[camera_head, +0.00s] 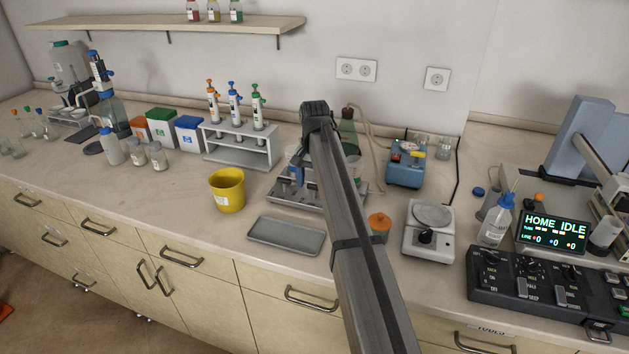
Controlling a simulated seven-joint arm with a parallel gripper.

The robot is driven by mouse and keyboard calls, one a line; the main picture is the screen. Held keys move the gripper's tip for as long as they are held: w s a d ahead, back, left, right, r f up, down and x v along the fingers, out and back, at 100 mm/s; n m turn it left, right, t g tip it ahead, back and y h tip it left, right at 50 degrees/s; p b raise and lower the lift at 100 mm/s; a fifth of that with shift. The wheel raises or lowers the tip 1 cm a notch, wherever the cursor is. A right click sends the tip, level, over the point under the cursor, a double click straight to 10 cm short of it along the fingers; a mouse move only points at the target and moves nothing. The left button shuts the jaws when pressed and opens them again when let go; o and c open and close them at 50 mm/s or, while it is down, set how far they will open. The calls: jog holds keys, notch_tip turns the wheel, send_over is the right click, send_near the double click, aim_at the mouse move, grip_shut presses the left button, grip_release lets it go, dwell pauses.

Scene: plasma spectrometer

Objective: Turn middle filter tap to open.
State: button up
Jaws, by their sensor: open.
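A grey metal filter unit (289,196) stands on the bench near the middle of the head view. Small upright fittings, apparently taps, show on its left part, but they are too small to read their positions. My arm crosses in front of the unit and hides much of its middle and right part. I cannot tell which tap is the middle one or whether it is open. The dark wrist end of my arm is above and behind the unit. My gripper's fingers are hidden behind the arm, so contact with a tap cannot be seen.
A grey tray (287,236) and yellow bucket (227,190) stand at the front left of the unit. A pipette rack (240,147) is behind left. An orange-lidded jar (379,226), white balance (429,231) and blue device (405,165) stand to the right.

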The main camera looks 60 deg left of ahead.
jog(key=c, duration=1.1)
jog(key=shift+o, duration=0.2)
jog(key=n, duration=0.4)
jog(key=shift+n, duration=0.4)
jog(key=n, duration=0.4)
jog(key=shift+n, duration=0.3)
jog(key=n, duration=0.4)
jog(key=shift+n, duration=2.3)
